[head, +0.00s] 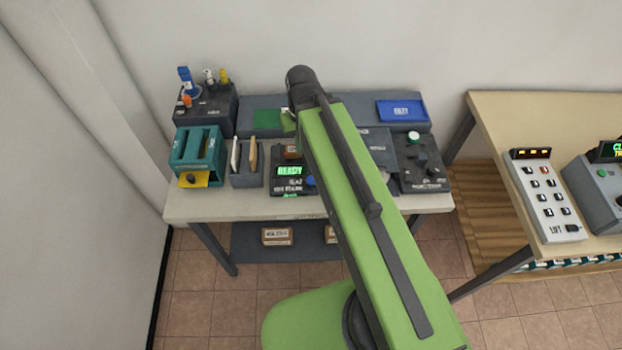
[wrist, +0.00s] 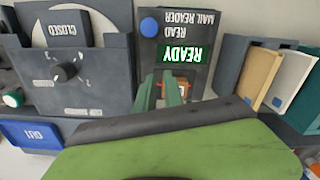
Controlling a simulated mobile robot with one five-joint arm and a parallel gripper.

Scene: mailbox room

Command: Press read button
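The mail reader (wrist: 197,22) is a dark box with a lit green READY display (wrist: 180,54). It appears upside down in the wrist view. The read button (wrist: 149,27) is a round blue button beside the word READ. In the head view, the button (head: 310,181) shows just left of my arm, right of the READY display (head: 290,171). My gripper (wrist: 160,76) has two green fingers with a narrow gap between them. They are over the reader's bay, on the other side of the display from the button. No finger visibly touches the button.
A small brown parcel (wrist: 182,88) sits in the reader's bay. A holder with upright envelopes (head: 247,178) stands left of the reader. A console with a knob (wrist: 66,71) is on the other side. A blue tray (head: 402,110) lies at the back right.

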